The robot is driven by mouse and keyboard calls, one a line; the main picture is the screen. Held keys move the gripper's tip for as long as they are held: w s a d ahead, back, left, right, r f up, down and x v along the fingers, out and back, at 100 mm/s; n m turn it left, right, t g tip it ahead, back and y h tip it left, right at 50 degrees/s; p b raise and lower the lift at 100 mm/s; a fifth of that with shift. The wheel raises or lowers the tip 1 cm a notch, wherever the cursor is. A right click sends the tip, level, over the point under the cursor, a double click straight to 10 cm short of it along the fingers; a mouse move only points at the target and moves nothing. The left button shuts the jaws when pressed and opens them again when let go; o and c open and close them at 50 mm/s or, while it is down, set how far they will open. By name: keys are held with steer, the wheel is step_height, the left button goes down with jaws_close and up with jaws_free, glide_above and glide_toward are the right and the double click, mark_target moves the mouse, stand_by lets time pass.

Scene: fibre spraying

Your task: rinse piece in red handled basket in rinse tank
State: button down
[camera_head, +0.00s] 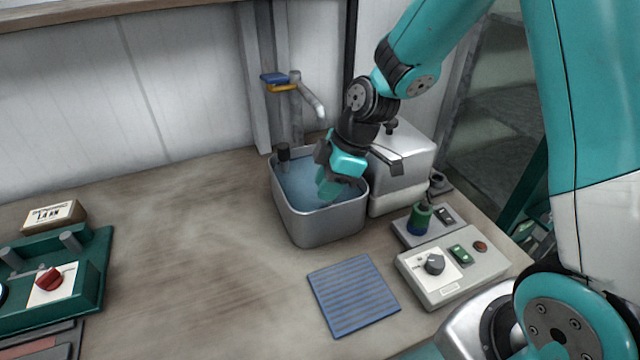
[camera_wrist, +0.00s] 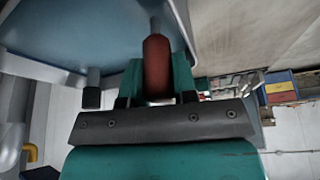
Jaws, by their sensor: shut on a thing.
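The rinse tank (camera_head: 318,228) is a metal basin of bluish water on the bench. My gripper (camera_head: 335,187) reaches down inside its rim, its fingers low over or in the water. In the wrist view my gripper (camera_wrist: 158,75) is shut on the red handle (camera_wrist: 157,56) of the basket, with one teal finger on either side. A thin grey rod runs from the handle toward the bluish water (camera_wrist: 75,25). The basket and the piece cannot be made out in either view.
A tap (camera_head: 310,97) stands behind the tank, and a metal box (camera_head: 405,165) is close on its right.

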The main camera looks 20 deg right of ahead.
steer(key=shift+r+p, duration=0.75)
steer(key=shift+r, duration=0.4)
steer(key=shift+f+b, duration=1.15)
steer(key=shift+f, duration=0.1)
step_height(320, 180, up, 12)
steer(key=p, duration=0.9)
